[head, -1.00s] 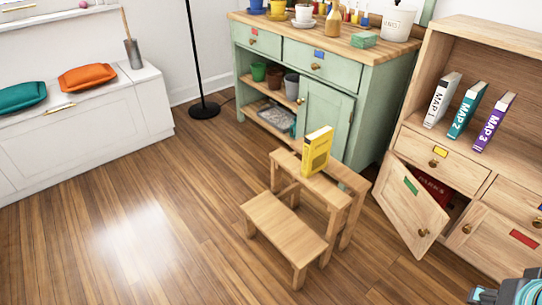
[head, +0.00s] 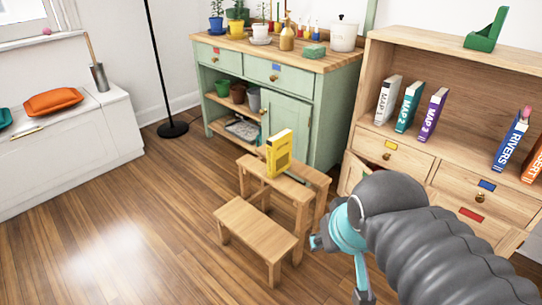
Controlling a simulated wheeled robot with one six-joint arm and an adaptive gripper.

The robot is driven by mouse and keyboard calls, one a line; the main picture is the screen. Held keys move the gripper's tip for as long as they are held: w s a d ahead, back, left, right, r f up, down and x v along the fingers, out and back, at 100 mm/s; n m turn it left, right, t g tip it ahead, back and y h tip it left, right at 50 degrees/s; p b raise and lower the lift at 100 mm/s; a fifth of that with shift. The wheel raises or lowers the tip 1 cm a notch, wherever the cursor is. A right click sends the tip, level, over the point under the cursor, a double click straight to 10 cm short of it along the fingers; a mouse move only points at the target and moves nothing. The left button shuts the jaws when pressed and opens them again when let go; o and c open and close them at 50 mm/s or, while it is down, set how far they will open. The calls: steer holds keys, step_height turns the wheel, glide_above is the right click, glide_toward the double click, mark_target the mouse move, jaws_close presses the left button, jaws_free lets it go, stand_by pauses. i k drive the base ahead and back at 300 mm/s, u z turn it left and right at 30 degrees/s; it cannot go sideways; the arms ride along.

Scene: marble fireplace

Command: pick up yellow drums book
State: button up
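The yellow drums book (head: 279,153) stands upright on the upper step of a wooden step stool (head: 258,229), near the middle of the head view. Its yellow cover faces me and its spine text is too small to read. Nothing touches it except the stool. My arm, dark grey with teal parts, reaches in from the lower right, to the right of the stool.
A green cabinet (head: 292,118) with pots stands behind the stool. A wooden shelf unit (head: 465,54) with map books (head: 408,107) and a rivers book (head: 510,141) is at the right. A white bench (head: 75,138) is at the left. The wooden floor (head: 150,225) at left is clear.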

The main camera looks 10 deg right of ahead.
mark_target(279, 147)
steer(key=u, duration=0.5)
steer(key=k, duration=1)
steer(key=z, duration=0.3)
steer(key=i, duration=1.4)
steer(key=u, duration=0.95)
